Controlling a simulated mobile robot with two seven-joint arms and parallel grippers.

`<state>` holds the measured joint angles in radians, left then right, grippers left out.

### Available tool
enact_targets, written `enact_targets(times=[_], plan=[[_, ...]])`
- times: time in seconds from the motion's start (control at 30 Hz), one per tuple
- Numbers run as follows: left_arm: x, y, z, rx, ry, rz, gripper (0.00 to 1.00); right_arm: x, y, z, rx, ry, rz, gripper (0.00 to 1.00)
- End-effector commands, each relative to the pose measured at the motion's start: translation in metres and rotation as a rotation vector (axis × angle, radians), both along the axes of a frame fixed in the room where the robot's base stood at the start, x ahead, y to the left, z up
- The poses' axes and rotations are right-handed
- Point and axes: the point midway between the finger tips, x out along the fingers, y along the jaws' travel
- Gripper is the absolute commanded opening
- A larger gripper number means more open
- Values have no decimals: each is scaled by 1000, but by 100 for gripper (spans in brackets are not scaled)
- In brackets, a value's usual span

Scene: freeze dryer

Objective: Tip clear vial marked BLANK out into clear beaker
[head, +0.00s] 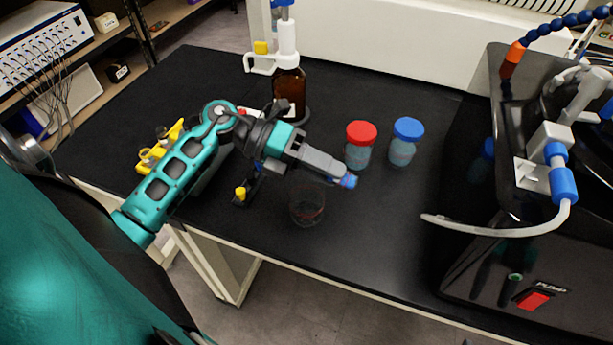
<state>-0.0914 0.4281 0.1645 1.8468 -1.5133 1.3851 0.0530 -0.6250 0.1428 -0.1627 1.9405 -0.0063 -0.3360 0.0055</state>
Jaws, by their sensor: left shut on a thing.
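The clear beaker (307,208) stands on the black bench top near its front edge, with a thin reddish line low on it. My left gripper (338,172) reaches in from the left above the bench, its fingers pointing right. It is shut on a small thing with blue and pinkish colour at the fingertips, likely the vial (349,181). The fingers hide most of it, and no BLANK marking can be read. In the picture it lies above and right of the beaker's rim, apart from the beaker. My right gripper is not in view.
A red-lidded jar (359,155) and a blue-lidded jar (402,151) stand behind the gripper. A brown dispenser bottle (289,92) stands at the back. Yellow-handled items (160,147) lie left, partly behind my arm. The dark freeze dryer (500,262) with tubing fills the right.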

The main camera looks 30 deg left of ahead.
Motion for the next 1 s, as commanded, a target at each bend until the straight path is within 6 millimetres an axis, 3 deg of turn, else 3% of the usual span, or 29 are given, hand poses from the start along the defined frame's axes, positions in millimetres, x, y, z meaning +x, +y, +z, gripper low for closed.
enact_targets(times=[1.0], plan=[[-3,11,0,-130,-43,1,0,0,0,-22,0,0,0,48]])
